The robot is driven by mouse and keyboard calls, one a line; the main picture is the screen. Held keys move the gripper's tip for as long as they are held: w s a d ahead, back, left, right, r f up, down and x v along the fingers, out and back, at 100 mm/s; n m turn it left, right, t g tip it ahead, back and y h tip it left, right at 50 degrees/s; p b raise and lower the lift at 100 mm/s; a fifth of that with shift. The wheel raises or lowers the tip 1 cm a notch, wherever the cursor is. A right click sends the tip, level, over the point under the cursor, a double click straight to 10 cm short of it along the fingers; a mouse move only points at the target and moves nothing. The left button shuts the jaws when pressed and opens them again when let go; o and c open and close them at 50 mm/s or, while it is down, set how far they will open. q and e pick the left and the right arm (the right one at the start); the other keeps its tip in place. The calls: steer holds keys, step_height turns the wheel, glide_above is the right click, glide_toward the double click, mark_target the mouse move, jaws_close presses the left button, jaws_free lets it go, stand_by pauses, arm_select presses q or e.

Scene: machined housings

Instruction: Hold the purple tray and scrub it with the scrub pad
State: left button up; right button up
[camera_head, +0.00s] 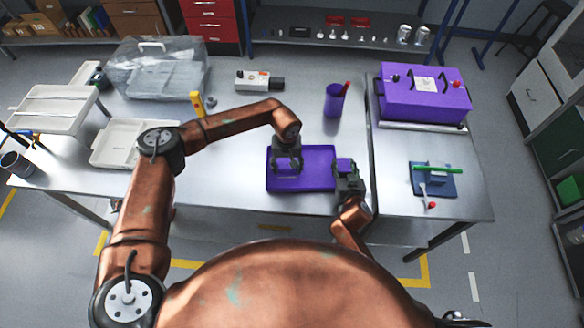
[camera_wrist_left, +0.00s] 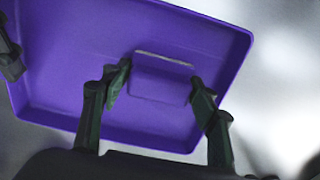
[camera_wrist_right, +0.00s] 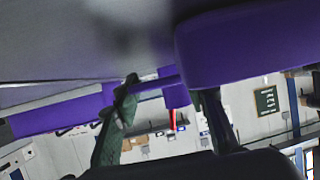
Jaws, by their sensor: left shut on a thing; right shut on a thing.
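The purple tray (camera_head: 318,180) lies on the metal table in front of me; it fills much of the left wrist view (camera_wrist_left: 60,70). My left gripper (camera_head: 287,164) is over the tray and shut on a purple block, the scrub pad (camera_wrist_left: 160,80), which looks to be at the tray floor. Whether the pad touches the floor is hard to tell. My right gripper (camera_head: 346,172) is at the tray's right side and shut on its edge. In the right wrist view purple parts (camera_wrist_right: 245,45) show close to the fingers, and the exact grip is partly hidden.
A purple cup (camera_head: 334,100) with a red item stands behind the tray. A purple case (camera_head: 425,95) and a blue pad with tools (camera_head: 433,182) are at right. White trays (camera_head: 120,145) and a clear-covered box (camera_head: 160,70) are at left. The table front-left of the tray is clear.

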arm_select(q)
steer(key=shift+s+a+f, duration=0.1)
steer(key=shift+s+a, duration=0.05)
steer(key=shift+a, duration=0.5)
steer(key=shift+r, duration=3.55)
arm_select(e)
steer(key=o, duration=1.1)
